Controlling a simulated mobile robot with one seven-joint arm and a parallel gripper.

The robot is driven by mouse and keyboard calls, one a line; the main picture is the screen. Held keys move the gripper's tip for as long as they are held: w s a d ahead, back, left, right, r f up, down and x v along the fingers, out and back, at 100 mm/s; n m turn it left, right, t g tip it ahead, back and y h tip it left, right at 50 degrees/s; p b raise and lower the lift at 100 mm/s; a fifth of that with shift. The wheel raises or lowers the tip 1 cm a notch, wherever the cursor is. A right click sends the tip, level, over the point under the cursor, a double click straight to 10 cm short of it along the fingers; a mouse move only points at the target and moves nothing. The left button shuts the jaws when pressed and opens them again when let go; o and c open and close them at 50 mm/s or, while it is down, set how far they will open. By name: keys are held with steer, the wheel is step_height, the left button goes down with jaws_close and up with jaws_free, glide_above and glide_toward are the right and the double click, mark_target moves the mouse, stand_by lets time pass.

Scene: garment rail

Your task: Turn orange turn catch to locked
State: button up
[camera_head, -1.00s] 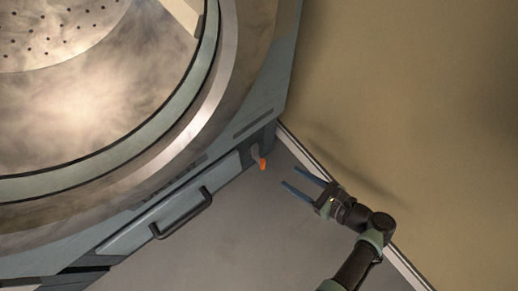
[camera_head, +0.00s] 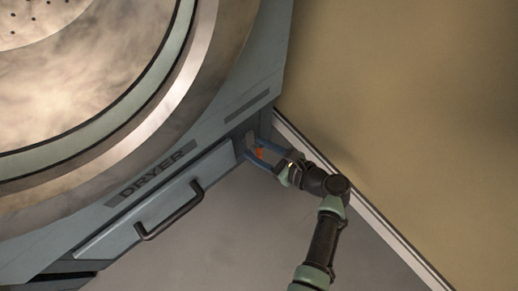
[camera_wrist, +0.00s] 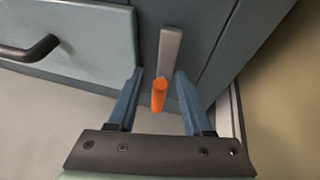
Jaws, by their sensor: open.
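The orange turn catch (camera_head: 259,153) is on the lower front of the dryer, beside the drawer. In the wrist view its orange tip (camera_wrist: 159,95) points out toward me, and a grey bar (camera_wrist: 170,52) extends up from it across the panel. My gripper (camera_head: 255,150) is at the catch with its jaws open. In the wrist view the two blue fingers of my gripper (camera_wrist: 157,80) stand on either side of the orange tip, with gaps on both sides. No contact shows.
The dryer (camera_head: 150,185) fills the left, with its large round door above. A drawer with a dark bar handle (camera_head: 170,212) is left of the catch. A tan wall (camera_head: 400,120) with a pale skirting strip is close on the right. Grey floor lies below.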

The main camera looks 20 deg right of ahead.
jaws_close()
